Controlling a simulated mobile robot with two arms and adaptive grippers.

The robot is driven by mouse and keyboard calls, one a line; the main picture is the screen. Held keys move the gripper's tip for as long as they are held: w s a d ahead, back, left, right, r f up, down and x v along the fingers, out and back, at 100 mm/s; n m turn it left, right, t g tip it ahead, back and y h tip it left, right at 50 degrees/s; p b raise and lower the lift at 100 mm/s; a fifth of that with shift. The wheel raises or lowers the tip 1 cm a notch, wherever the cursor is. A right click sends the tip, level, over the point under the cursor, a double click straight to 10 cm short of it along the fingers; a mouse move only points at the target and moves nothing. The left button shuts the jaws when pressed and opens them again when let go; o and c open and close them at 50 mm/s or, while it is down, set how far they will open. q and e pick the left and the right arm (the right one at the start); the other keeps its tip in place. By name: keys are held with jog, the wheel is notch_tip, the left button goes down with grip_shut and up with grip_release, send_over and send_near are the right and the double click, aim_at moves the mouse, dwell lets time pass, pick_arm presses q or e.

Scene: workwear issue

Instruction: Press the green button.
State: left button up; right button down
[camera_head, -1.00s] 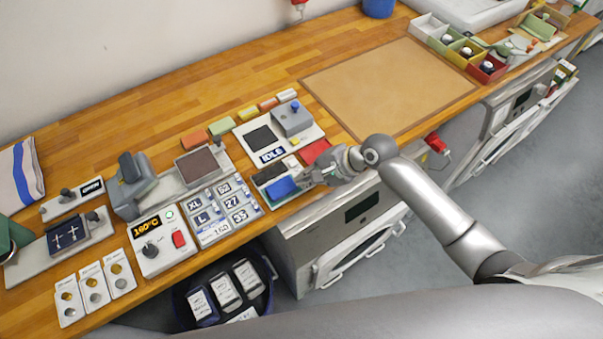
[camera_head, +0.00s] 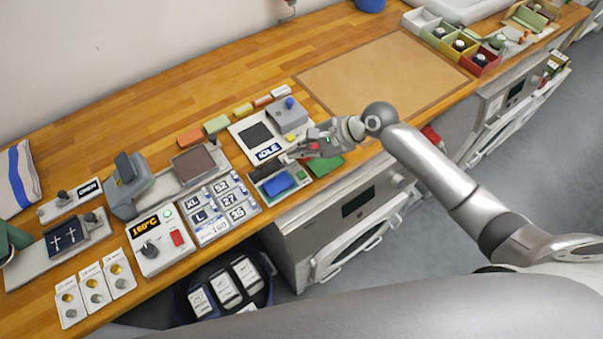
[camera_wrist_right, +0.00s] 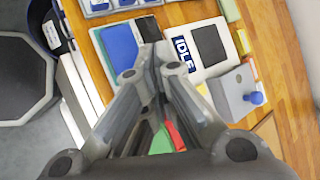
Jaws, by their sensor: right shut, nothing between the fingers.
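My right gripper (camera_head: 287,158) reaches in from the right and is shut and empty. Its fingertips are low over the front of a white device (camera_head: 239,129) with an IDLE display (camera_head: 268,151), a black pad and a grey block. In the right wrist view the shut fingertips (camera_wrist_right: 154,52) are beside the IDLE display (camera_wrist_right: 184,54). I cannot make out a green button there; the fingers may cover it. Contact cannot be told. A small pale green round spot (camera_head: 167,214) shows on the 160°C box (camera_head: 150,262). My left gripper is not in view.
A green flat piece (camera_head: 327,165) and a red one are under the gripper. Number-labelled compartments (camera_head: 211,232) stand left. The brown mat (camera_head: 385,80) at the back right is clear.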

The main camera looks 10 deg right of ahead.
jog(key=b, duration=0.6)
send_over(301, 177)
notch_tip(301, 177, down, 6)
jog(key=shift+r, duration=0.2)
jog(key=shift+f+b, duration=0.4)
jog(key=shift+f, duration=0.75)
jog(key=shift+f, duration=0.2)
jog(key=shift+f, duration=0.25)
jog(key=shift+f, duration=0.5)
dwell(0.4)
jog(key=shift+r+p, duration=0.1)
jog(key=shift+p, duration=0.2)
jog(key=shift+r+p, duration=0.85)
jog(key=shift+p, duration=0.3)
